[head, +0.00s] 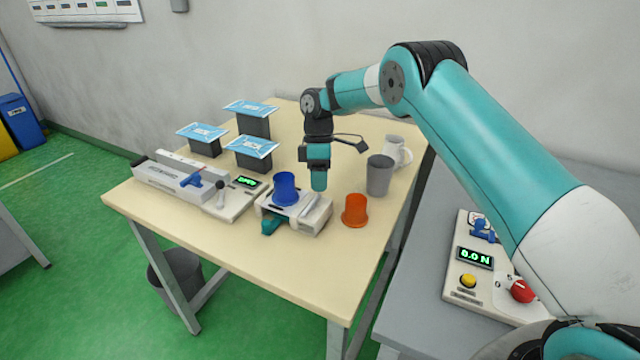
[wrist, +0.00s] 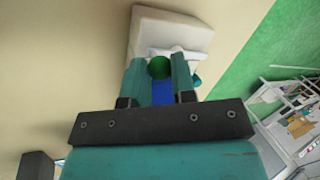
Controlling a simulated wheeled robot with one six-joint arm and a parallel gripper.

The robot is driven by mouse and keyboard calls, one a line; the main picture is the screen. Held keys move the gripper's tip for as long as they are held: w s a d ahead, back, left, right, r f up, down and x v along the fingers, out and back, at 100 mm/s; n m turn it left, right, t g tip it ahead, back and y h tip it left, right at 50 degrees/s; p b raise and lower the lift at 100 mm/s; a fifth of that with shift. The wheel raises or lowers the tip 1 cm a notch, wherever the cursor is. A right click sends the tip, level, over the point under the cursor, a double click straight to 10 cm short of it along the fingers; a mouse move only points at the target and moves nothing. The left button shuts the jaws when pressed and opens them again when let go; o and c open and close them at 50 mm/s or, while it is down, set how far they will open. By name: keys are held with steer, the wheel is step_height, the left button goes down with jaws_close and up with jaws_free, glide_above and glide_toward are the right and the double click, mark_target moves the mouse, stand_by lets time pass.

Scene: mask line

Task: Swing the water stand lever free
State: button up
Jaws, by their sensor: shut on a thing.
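A white stand (head: 312,218) is on the wooden table and bears a blue cup (head: 285,188). A teal part (head: 271,226) sticks out at its front. My gripper (head: 319,186) points down at the back right of the stand. In the wrist view my gripper (wrist: 160,72) has its fingers close around a dark green round end (wrist: 159,67), with a blue part (wrist: 185,97) below it. The white stand (wrist: 145,25) lies beyond the fingers. The head view hides what is held, and I cannot tell for certain that it is the lever.
An orange cup (head: 355,210) and a grey cup (head: 379,176) stand right of the stand. A device (head: 175,179) with a blue handle (head: 193,178) stands left. Several blue-topped boxes (head: 251,147) are behind. A panel (head: 470,276) with a display is on the right bench.

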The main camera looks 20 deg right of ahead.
steer(key=shift+a, duration=0.1)
stand_by(0.3)
steer(key=o, duration=0.9)
